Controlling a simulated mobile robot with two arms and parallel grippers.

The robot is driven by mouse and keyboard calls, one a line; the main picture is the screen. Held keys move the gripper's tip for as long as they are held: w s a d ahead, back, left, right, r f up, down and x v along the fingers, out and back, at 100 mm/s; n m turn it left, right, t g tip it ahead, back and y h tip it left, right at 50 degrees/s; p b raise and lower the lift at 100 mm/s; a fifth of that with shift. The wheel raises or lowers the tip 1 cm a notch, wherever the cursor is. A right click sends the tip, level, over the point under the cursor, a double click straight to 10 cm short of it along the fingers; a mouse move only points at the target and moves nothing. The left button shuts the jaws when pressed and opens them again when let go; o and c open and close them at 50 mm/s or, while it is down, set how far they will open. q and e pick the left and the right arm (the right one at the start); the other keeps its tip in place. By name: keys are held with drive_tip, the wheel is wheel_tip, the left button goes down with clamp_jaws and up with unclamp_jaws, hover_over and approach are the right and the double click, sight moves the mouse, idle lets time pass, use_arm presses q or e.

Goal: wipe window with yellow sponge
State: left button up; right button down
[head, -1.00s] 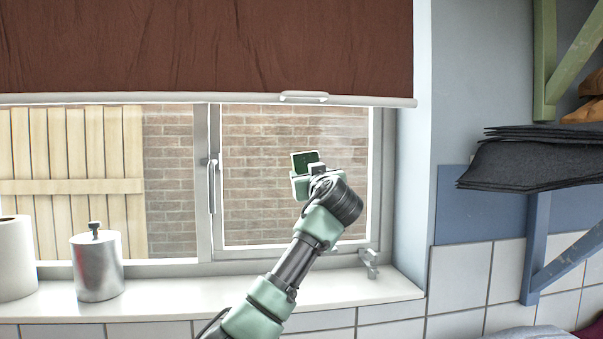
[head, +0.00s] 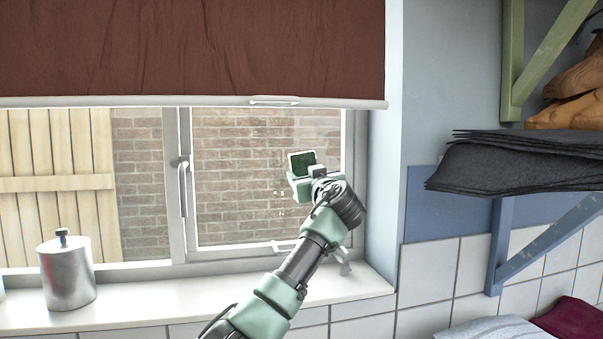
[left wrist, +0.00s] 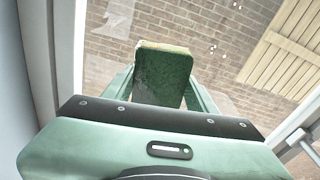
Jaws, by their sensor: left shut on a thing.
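The sponge (head: 302,163) shows a dark green face in the head view. In the left wrist view the sponge (left wrist: 160,75) has a thin yellowish edge on its far side, towards the glass. My left gripper (head: 305,182) is shut on it, in front of the right part of the window pane (head: 235,165). I cannot tell whether the sponge touches the glass. Small white specks show on the pane left of and below the gripper, and a pale streaky patch lies above and right of the sponge. My right gripper is in neither view.
A brown blind (head: 190,45) hangs over the window top. A window handle (head: 183,180) sits on the middle frame. A metal canister (head: 67,272) stands on the white sill (head: 140,309). A shelf bracket and dark folded cloth (head: 510,165) are at right.

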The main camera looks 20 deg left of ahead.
sight(271, 173)
use_arm(q)
drive_tip(key=shift+s+a+b, duration=0.65)
drive_tip(key=shift+a+b, duration=0.3)
drive_tip(key=shift+b, duration=0.1)
drive_tip(key=shift+s+a+b, duration=0.6)
drive_tip(key=shift+a+b, duration=0.3)
drive_tip(key=shift+b, duration=0.1)
drive_tip(key=shift+s+a+f+b, duration=0.15)
drive_tip(key=shift+s+a+b, duration=0.45)
drive_tip(key=shift+a+b, duration=0.15)
drive_tip(key=shift+s+a, duration=0.55)
drive_tip(key=shift+a, duration=0.2)
